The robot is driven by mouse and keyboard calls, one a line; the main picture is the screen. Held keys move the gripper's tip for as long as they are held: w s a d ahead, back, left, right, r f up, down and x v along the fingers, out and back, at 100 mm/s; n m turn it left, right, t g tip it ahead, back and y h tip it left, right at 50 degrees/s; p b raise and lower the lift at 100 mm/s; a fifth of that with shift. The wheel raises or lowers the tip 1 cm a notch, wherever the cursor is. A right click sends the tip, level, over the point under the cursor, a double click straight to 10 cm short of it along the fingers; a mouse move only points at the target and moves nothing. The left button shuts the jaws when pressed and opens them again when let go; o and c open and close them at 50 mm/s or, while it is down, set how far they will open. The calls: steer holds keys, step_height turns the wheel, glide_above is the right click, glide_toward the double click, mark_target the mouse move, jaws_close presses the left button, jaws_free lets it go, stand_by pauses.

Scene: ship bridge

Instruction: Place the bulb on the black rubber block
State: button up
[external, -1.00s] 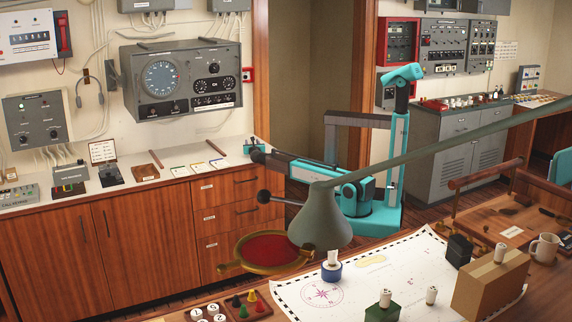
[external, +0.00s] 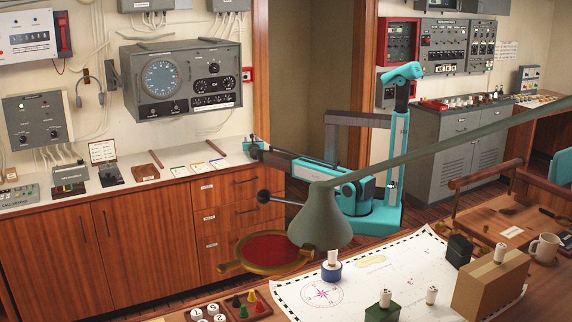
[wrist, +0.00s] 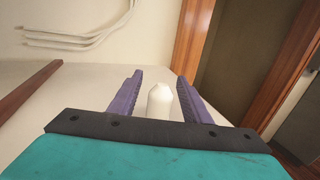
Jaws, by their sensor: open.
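My gripper (external: 250,146) is at the right end of the white counter, at the end of my outstretched teal arm. In the wrist view, its two purple fingers (wrist: 158,92) are open, with a gap between them. A white bulb (wrist: 160,101) with a tapered top shows between the fingers, apart from both; its lower part is hidden by my gripper body. I cannot make out this bulb in the external view. A black block (external: 459,250), likely the rubber block, is on the chart table at the right.
Similar white pieces sit on a blue base (external: 331,272), a green block (external: 377,314), the chart (external: 300,282) and a cardboard box (external: 487,289). A large lamp shade (external: 320,222) hangs over the table between my arm and the chart. A brown bar (wrist: 28,88) lies left on the counter.

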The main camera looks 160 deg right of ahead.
stand_by(0.3)
jaws_close()
steer(key=shift+r, duration=1.65)
steer(key=w+a+r, duration=0.1)
steer(key=w+a, duration=0.8)
steer(key=a, duration=0.4)
steer(key=shift+a+r, duration=0.15)
steer(key=shift+r, duration=0.2)
